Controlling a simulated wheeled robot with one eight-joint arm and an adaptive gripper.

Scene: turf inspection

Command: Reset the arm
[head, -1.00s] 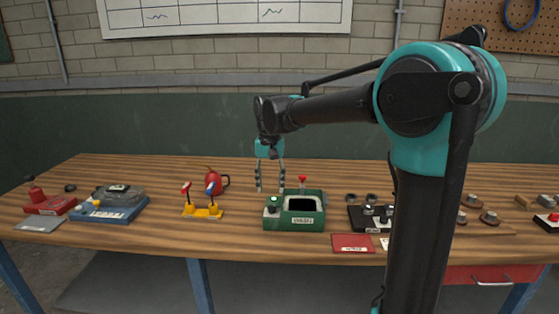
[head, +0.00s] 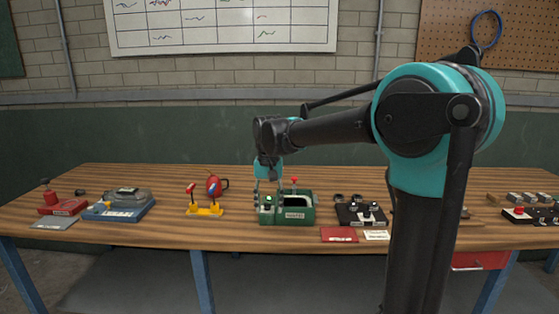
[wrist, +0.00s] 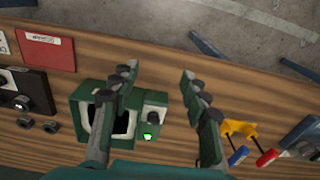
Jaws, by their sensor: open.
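My gripper (head: 268,184) hangs from my teal and black arm, fingers pointing down, near the left end of a green box (head: 296,221). The green box (wrist: 85,93) has a dark opening and a green-lit button (wrist: 149,136). The left finger in the picture covers part of the box. I cannot tell how high the fingertips are above the table or whether they touch anything.
A red booklet (head: 338,234) lies at the front. Bare wood lies between the levers and blue device.

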